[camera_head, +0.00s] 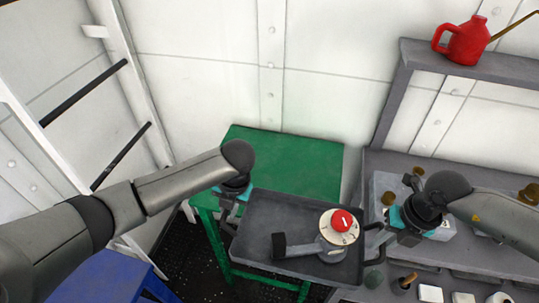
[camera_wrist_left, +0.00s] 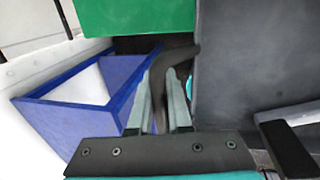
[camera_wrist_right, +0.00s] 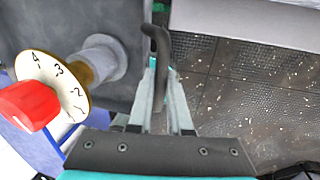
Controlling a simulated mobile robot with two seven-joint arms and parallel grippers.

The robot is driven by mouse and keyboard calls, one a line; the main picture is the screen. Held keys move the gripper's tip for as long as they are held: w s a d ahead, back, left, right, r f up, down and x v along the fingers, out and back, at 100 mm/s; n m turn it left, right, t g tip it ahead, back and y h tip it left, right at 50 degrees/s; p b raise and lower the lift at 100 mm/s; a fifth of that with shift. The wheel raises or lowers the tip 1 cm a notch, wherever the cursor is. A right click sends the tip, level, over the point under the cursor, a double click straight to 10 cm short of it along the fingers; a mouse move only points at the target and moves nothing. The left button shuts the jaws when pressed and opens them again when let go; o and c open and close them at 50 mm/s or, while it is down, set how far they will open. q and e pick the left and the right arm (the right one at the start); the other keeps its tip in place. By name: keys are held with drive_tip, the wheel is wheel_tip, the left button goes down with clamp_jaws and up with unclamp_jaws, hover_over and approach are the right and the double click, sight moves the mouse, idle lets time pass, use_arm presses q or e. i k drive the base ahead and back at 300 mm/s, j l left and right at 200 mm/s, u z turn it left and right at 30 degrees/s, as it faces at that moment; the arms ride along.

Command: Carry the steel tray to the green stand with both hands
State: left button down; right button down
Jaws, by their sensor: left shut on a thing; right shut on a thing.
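The dark grey steel tray (camera_head: 275,213) is held up in the middle of the head view, its far edge overlapping the green stand (camera_head: 290,165) in the picture. I cannot tell its height above the stand. A device with a red knob (camera_head: 342,221) and a numbered white dial stands on the tray. My left gripper (camera_head: 229,207) is shut on the tray's left handle (camera_wrist_left: 168,62). My right gripper (camera_head: 386,238) is shut on the tray's right handle (camera_wrist_right: 160,55). The stand's visible top is bare.
A grey bench (camera_head: 480,258) with several small items is at right, close to my right gripper. A red watering can (camera_head: 467,42) sits on its shelf. A blue bin (camera_wrist_left: 75,100) is at lower left. White ladder-like rails (camera_head: 125,70) stand at left.

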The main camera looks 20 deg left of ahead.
sight(274, 170)
drive_tip(key=i+j, duration=0.65)
drive_tip(key=i, duration=0.15)
